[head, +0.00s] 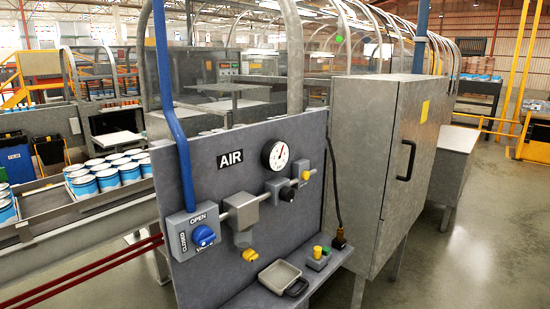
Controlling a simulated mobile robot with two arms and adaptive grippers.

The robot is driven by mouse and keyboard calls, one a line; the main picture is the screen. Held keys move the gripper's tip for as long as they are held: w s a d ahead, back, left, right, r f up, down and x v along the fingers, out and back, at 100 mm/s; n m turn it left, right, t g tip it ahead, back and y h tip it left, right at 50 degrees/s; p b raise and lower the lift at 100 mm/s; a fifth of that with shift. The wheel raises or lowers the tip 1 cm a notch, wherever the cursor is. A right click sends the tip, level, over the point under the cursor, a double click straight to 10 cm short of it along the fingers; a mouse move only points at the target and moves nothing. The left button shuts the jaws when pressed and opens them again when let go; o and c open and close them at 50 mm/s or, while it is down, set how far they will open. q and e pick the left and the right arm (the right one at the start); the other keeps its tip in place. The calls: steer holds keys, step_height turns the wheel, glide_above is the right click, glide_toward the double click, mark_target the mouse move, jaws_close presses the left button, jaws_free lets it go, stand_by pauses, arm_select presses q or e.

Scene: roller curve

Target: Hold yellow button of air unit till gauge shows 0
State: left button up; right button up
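The air unit is mounted on a grey upright panel (205,277) under an AIR label (230,159). Its round white gauge (275,154) sits on top; its reading is too small to tell. A grey filter block (241,211) has a yellow knob (250,255) below it. A black knob (287,194) and a small yellow part (305,175) are further right. A blue valve knob (204,236) is on a box marked OPEN at the left. A small box (318,258) on the ledge bears a yellow button (317,251) and a green one. Neither gripper is in view.
A shallow tray with a black handle (284,278) lies on the ledge. A tall grey cabinet (352,160) stands right of the panel. A conveyor with blue cans (108,177) is at the left. Open floor (480,245) lies at the right.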

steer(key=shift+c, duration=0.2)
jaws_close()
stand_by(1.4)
